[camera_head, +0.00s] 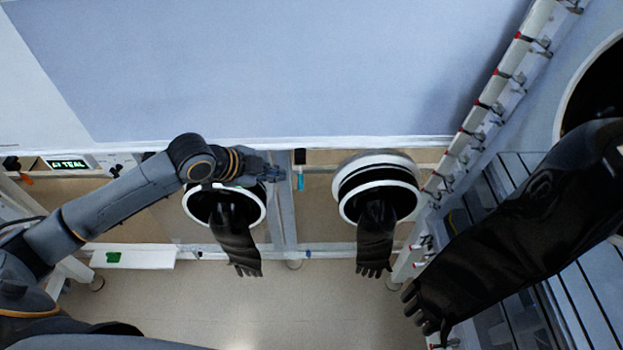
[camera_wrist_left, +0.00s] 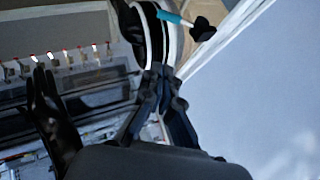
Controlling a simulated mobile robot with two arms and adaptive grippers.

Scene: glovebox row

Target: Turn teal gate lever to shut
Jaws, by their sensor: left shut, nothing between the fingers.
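The teal lever (camera_head: 300,182) is small in the head view, below a black block (camera_head: 299,157) on the frame post between two glove ports. It also shows near the top of the left wrist view (camera_wrist_left: 172,18), with a black piece (camera_wrist_left: 203,29) at its right end. My left gripper (camera_head: 277,173) is just left of the lever in the head view. It is shut and empty, and appears apart from the lever. In the left wrist view its fingers (camera_wrist_left: 165,82) point up, below the lever. My right gripper is not in view.
Black gloves hang from the left port (camera_head: 225,206) and right port (camera_head: 377,187). A larger glove (camera_head: 530,220) reaches in from the right. A lit sign reading TEAL (camera_head: 68,163) is at the left. A white shelf (camera_head: 135,258) holds a green item. The floor (camera_head: 230,310) below is clear.

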